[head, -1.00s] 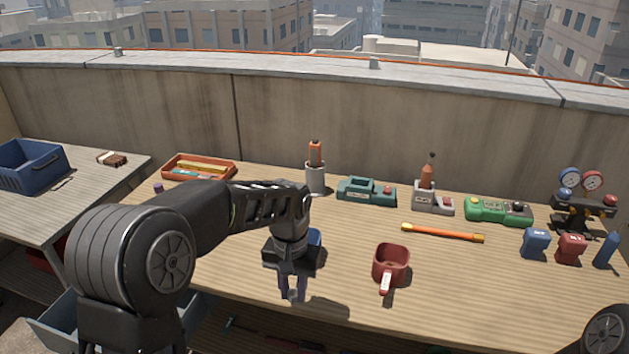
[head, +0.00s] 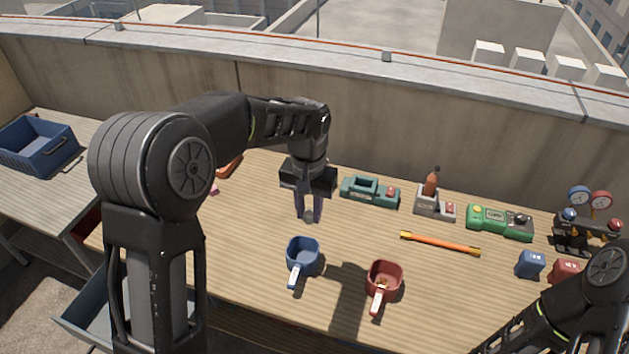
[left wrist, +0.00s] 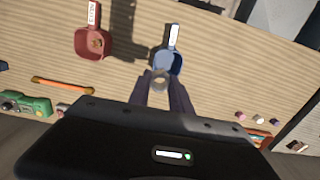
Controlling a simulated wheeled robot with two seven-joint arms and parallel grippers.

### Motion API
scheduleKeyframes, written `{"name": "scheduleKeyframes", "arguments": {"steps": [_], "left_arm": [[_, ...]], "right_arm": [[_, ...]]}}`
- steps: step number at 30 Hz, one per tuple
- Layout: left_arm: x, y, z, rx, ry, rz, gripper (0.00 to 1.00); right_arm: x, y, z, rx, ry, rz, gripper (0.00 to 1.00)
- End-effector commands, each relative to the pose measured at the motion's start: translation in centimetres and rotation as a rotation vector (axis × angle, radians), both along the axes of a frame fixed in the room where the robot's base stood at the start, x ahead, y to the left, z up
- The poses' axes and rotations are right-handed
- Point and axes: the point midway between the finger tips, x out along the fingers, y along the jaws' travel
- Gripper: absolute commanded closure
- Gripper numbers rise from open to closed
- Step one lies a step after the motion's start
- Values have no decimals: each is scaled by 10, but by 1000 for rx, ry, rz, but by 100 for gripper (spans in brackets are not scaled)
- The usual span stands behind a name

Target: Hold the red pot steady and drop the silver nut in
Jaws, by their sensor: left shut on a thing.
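The red pot (head: 384,274) stands on the bench with its white-labelled handle towards me and small brownish bits inside. It also shows in the left wrist view (left wrist: 94,44). My left gripper (head: 308,214) is raised above the bench, behind and left of the red pot. It is shut on a small pale-grey ring-like piece, the silver nut (left wrist: 160,80), held at its fingertips. A blue pot (head: 303,254) with a white-labelled handle stands left of the red pot, apart from it. My right arm shows at the lower right, but its gripper is out of view.
An orange stick (head: 440,243) lies behind and right of the red pot. A teal device (head: 370,191), a green meter (head: 499,222) and a gauge set (head: 587,219) line the back. A small blue block (head: 530,263) stands at right. The bench around the pots is mostly clear.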

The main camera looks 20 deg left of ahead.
Motion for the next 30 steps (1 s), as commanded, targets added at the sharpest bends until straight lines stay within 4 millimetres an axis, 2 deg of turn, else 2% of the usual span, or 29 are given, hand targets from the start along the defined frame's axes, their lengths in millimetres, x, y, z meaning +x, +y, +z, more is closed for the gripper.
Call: {"name": "scheduleKeyframes", "arguments": {"steps": [10,14,17,27,30], "left_arm": [[0,-2,0,1,1,-4,100],[-1,-16,-6,5,10,-35,100],[2,-39,-12,11,15,-85,100],[12,-165,-29,11,14,-412,100],[13,-190,-29,4,10,-500,100]], "right_arm": [[0,0,0,-1,1,-1,35],[0,0,-1,-1,0,-1,35],[0,0,-2,-1,0,-1,35],[0,0,-5,0,0,0,35],[0,0,-6,0,0,0,35]]}}
